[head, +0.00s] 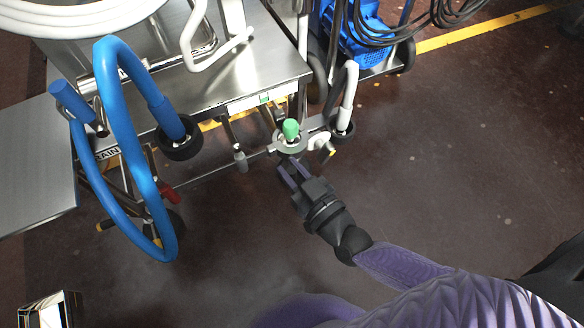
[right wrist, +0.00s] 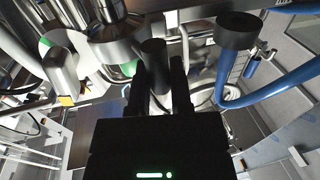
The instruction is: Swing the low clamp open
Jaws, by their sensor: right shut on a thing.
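The low clamp (head: 289,146) appears as a metal ring around a fitting below a green knob (head: 291,128), at the front of the steel machine in the head view. My right gripper (head: 287,174) reaches up to it from the lower right. In the right wrist view its two dark fingers (right wrist: 159,78) are shut on a dark cylindrical piece (right wrist: 153,53) beside the large round metal fitting (right wrist: 118,45). I cannot tell whether this piece is the clamp's handle or nut, and the clamp's joint is hidden. My left gripper is not in view.
A thick blue hose (head: 140,165) loops down at the left of the machine. A white elbow pipe (head: 322,143) and white hose (head: 346,100) stand close right of the clamp. A blue pump (head: 365,38) stands behind. The dark floor (head: 450,150) at right is clear.

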